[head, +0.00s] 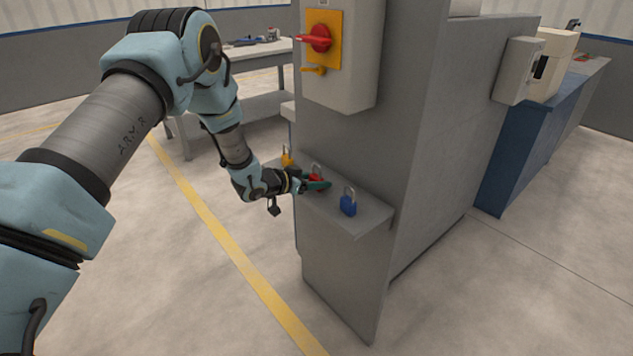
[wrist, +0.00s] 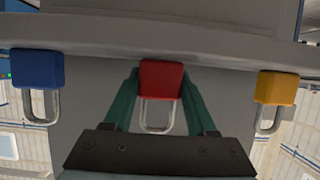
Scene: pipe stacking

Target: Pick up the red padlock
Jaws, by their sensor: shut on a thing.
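The red padlock (wrist: 161,79) is in the middle of the wrist view, with its silver shackle pointing down in that picture. My gripper (wrist: 160,92) has its two green fingers against the left and right sides of the red body, shut on it. In the head view my gripper (head: 317,184) is at the grey shelf (head: 362,216), and the red padlock (head: 315,177) is partly hidden by the fingers. The padlock appears to be still at the shelf surface; I cannot tell whether it touches.
A blue padlock (head: 348,204) stands on the shelf to the right and a yellow padlock (head: 287,157) to the left. The grey cabinet wall (head: 400,130) rises behind the shelf. A box with a red switch (head: 319,38) is above. A workbench (head: 262,52) stands farther back.

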